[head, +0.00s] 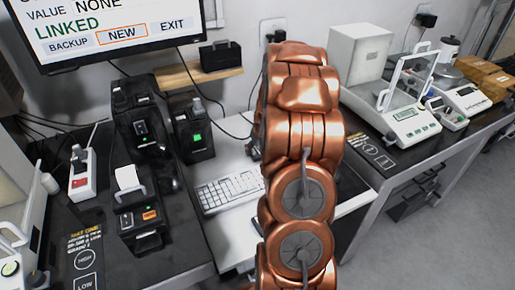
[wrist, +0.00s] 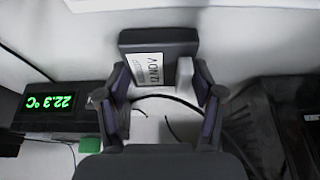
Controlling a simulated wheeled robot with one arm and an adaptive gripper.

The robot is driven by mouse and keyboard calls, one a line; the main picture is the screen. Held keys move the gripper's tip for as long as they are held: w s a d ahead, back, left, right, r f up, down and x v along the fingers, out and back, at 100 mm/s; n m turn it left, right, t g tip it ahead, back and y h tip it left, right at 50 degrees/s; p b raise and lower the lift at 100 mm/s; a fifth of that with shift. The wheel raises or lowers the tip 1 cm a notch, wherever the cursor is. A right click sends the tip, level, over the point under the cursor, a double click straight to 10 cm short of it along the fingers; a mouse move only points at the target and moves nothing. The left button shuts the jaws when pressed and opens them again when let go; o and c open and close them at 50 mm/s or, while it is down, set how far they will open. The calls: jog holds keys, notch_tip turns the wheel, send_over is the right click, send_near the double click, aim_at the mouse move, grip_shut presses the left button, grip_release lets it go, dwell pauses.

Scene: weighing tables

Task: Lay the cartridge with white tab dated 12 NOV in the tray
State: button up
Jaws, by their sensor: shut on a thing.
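In the wrist view a dark cartridge (wrist: 157,40) with a white label sits between the fingertips of my gripper (wrist: 160,80). Its label appears upside down and seems to read 12 NOV; the smaller print is blurred. A pale white tab (wrist: 185,73) shows at its right side. My gripper is shut on this cartridge. In the head view my copper arm hides the gripper and the cartridge. I cannot clearly pick out the tray in either view.
A display reading 22.3 °C (wrist: 60,103) is left in the wrist view. In the head view, black devices (head: 140,125) crowd the left table, a keyboard (head: 229,190) lies mid-desk, and a black handled box (head: 220,56) stands on a wooden shelf. Balances (head: 408,115) stand right.

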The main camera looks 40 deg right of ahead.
jog(key=shift+f, duration=0.25)
jog(key=shift+f, duration=0.15)
jog(key=o, duration=1.2)
jog(key=shift+c, duration=0.2)
